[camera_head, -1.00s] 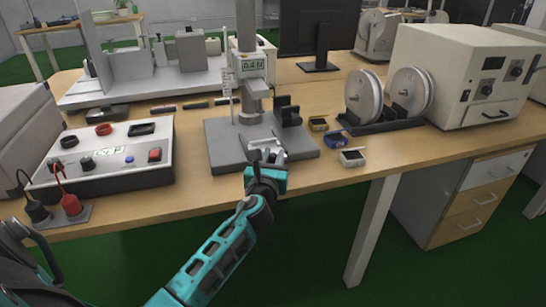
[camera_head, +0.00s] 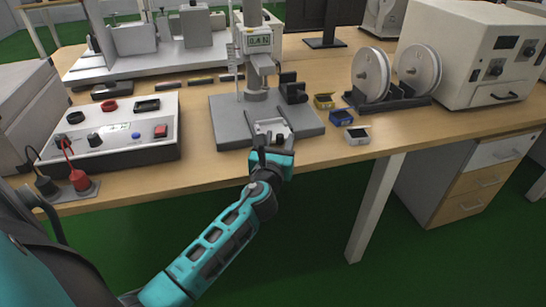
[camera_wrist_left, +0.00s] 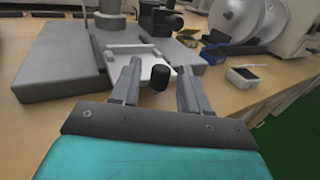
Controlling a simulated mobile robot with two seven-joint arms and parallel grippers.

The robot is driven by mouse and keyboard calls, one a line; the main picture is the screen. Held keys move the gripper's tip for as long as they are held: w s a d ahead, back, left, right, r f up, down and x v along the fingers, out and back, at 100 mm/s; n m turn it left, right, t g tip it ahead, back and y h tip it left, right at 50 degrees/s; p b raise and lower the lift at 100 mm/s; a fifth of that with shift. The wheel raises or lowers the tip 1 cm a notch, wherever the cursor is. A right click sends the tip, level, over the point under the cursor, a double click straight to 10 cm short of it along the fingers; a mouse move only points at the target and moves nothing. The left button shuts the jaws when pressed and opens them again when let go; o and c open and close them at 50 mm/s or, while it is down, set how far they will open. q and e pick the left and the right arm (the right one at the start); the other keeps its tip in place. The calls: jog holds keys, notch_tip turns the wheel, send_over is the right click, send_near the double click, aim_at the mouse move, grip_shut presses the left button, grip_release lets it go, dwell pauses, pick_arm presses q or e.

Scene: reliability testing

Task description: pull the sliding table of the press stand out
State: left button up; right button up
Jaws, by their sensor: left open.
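The press stand (camera_head: 255,62) stands on a grey base plate (camera_head: 232,122) on the wooden bench. Its white sliding table (camera_head: 268,125) lies at the front of the base; it also shows in the left wrist view (camera_wrist_left: 135,52). A small black knob (camera_wrist_left: 160,77) is at the sliding table's front. My left gripper (camera_head: 272,150) is at the base's front edge. In the left wrist view its jaws (camera_wrist_left: 160,66) are open, with the knob between the two fingers. I cannot tell whether either finger touches it. My right gripper is not in view.
Small yellow (camera_head: 324,101), blue (camera_head: 341,117) and white (camera_head: 357,136) boxes lie right of the base. A reel holder (camera_head: 390,98) stands beyond them. A control box (camera_head: 112,135) with red and black plugs is at the left. Bare bench lies along the front edge.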

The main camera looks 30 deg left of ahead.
pick_arm(q)
jog(key=v, duration=1.1)
jog(key=shift+s+d, duration=0.15)
jog(key=shift+s, duration=0.1)
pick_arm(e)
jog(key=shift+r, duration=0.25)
pick_arm(q)
jog(key=s+d+f+n+g+h+p, duration=0.3)
jog(key=s+d+f+n+h+p, duration=0.1)
jog(key=n, duration=1)
jog(key=s+d+f+n+g+h+p, duration=0.2)
jog(key=s+d+f+n+h+p, duration=0.2)
jog(key=n, duration=1.1)
jog(key=s+d+h+p, duration=0.1)
jog(key=s+d, duration=0.2)
jog(key=s, duration=0.1)
jog(key=shift+s+g+p, duration=0.2)
jog(key=shift+g+p, duration=0.2)
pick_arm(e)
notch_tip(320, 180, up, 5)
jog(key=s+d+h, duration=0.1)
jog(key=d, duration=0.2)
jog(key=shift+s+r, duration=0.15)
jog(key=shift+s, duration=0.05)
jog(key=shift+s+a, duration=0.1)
